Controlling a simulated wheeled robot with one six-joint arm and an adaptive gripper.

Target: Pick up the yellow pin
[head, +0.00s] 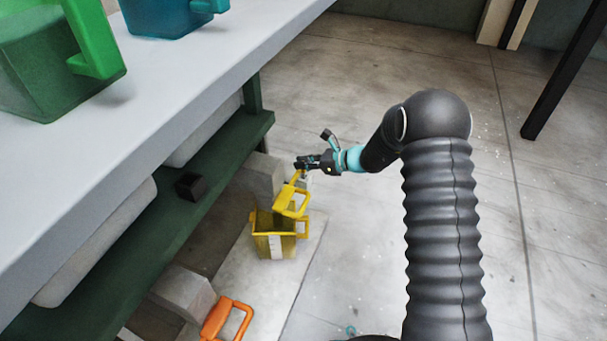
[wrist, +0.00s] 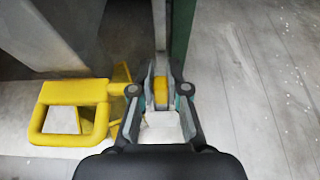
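The yellow pin (wrist: 161,92) shows as a small yellow piece between my fingertips in the wrist view. My gripper (wrist: 161,86) has a finger against each side of it and looks shut on it. The fingers hide much of the pin. In the head view my gripper (head: 300,164) is just above a yellow bin (head: 262,246) and its raised yellow handle (head: 292,202). A thin yellow part rises from the handle toward the fingertips; I cannot tell whether it is the pin. The handle also shows left of my fingers in the wrist view (wrist: 70,118).
A grey bench top (head: 190,90) with a green shelf (head: 150,225) below runs along the left. A green container (head: 40,75) and a blue one (head: 165,18) stand on it. An orange handle (head: 228,318) is low in front. Open concrete floor lies to the right.

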